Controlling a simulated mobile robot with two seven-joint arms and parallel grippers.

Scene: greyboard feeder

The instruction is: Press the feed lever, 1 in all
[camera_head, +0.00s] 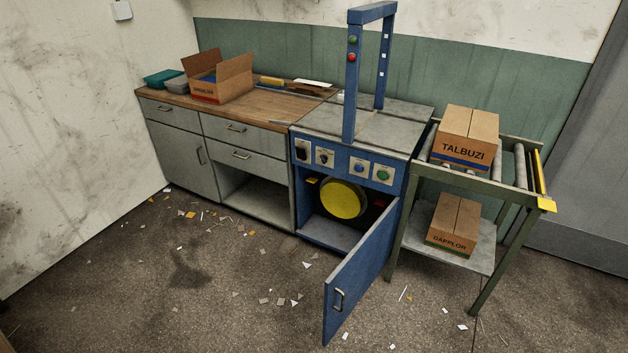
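The blue feeder machine (345,247) stands at the middle, with a blue arch (350,90) over its grey top. Its front panel carries two dark switches (302,151) and two round buttons, one blue (358,168) and one green (382,174). Its blue door (361,275) hangs open to the front right. Inside sits a round yellow disc (343,198) with a dark rim, with a small orange part (312,181) at its upper left and a dark red part (380,204) at its right. I cannot tell which part is the feed lever. Neither gripper is in view.
A grey cabinet with a wooden top (262,110) stands left, bearing an open box (219,82) and trays. A green roller stand (480,178) on the right holds two closed boxes (465,138). Paper scraps litter the floor, which is otherwise open in front.

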